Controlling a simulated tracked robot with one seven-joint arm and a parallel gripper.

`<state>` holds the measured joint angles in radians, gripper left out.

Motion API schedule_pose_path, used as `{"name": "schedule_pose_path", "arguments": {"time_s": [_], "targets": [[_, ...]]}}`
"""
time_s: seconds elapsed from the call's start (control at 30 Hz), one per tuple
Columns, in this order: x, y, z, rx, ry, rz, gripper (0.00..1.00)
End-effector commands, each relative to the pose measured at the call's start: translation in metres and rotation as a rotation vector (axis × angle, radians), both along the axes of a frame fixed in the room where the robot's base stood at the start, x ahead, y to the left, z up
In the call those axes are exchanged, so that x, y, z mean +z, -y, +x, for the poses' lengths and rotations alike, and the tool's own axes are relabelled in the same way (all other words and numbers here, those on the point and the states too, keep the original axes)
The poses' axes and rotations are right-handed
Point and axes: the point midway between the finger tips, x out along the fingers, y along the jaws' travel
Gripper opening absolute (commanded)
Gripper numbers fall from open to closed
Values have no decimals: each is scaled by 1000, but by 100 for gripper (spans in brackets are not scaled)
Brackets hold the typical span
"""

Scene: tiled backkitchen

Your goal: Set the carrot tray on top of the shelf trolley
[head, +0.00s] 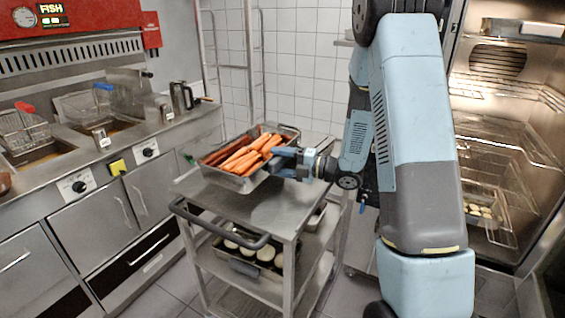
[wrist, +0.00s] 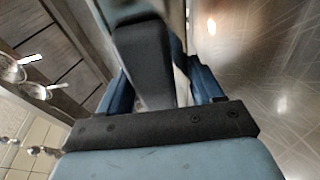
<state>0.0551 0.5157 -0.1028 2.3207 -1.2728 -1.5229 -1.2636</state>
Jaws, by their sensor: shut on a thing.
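The carrot tray (head: 239,184) is a metal pan with orange carrots in it, in the middle of the head view. It is at the top of the shelf trolley (head: 262,215), over the rear part of its bare steel top; I cannot tell whether it rests there or hangs just above. My gripper (head: 284,158) is shut on the tray's right-hand rim. In the wrist view my gripper's blue fingers (wrist: 165,85) show close up, with shiny steel at right; the grip itself is partly hidden.
Lower trolley shelves hold a tray of pale round pieces (head: 250,265). Fryers (head: 40,140) with baskets line the left counter. An open oven (head: 510,130) with racks and a tray stands right. The trolley handle (head: 225,228) faces front. The trolley's front top is clear.

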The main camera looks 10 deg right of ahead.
Motion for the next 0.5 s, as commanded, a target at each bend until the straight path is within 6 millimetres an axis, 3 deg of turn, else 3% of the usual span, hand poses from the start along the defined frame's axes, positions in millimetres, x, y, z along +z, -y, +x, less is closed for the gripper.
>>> {"name": "schedule_pose_path", "arguments": {"time_s": [0.23, 0.27, 0.5], "targets": [[-2, 0, 0, 0, 1, 2, 3], [-3, 1, 0, -1, -1, 0, 66], [-2, 1, 0, -1, 0, 0, 89]]}}
